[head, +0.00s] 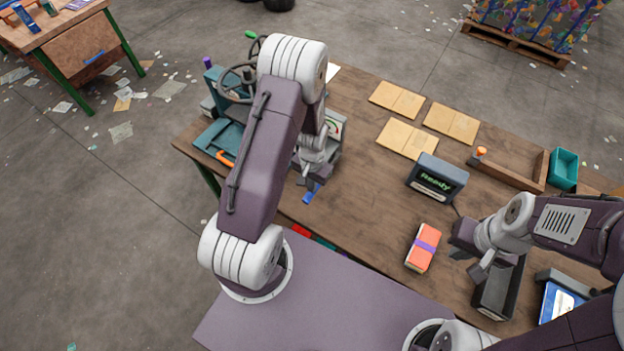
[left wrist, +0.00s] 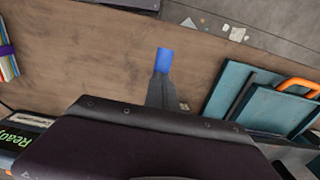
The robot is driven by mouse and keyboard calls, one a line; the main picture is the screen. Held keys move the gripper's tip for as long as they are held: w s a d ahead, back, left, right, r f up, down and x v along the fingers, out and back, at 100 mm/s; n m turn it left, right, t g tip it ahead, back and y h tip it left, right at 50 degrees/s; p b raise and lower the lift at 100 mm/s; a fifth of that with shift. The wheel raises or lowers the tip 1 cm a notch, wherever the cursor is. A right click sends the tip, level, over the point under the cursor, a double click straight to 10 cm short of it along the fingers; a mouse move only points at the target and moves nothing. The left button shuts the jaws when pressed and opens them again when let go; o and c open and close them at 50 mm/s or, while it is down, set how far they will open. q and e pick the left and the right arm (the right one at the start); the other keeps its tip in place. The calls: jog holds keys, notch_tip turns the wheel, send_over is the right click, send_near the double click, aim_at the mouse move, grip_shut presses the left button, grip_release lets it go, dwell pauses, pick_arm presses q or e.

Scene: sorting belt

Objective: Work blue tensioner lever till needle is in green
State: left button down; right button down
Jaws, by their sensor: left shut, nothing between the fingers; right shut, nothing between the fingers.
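The blue tensioner lever (head: 312,195) shows as a short blue end beside my left gripper (head: 307,182), above the table's near edge. In the left wrist view the blue lever (left wrist: 164,60) sits at the tips of my left gripper (left wrist: 164,85), whose fingers are together. I cannot tell whether they touch it. The gauge (head: 335,126) is a pale dial with some green, on a grey housing partly hidden by my left arm. Its needle cannot be read. My right gripper (head: 460,249) is shut and empty, near the orange bundle.
An orange bundle with a purple band (head: 423,247), a "Ready" display (head: 437,179) and a dark bin (head: 495,292) stand to the right. A teal press (head: 218,137) with a handwheel is at the left. Cardboard pieces (head: 397,99) lie farther back. The middle of the table is mostly clear.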

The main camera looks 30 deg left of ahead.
pick_arm(q)
jog(key=shift+f+b, duration=0.5)
jog(key=shift+f, duration=0.2)
jog(key=shift+w, duration=0.1)
notch_tip(320, 180, up, 14)
jog(key=p, duration=1.1)
jog(key=shift+p, duration=0.4)
jog(key=shift+f, duration=0.1)
notch_tip(320, 180, down, 5)
jog(key=b, duration=0.9)
jog(key=shift+b, duration=0.3)
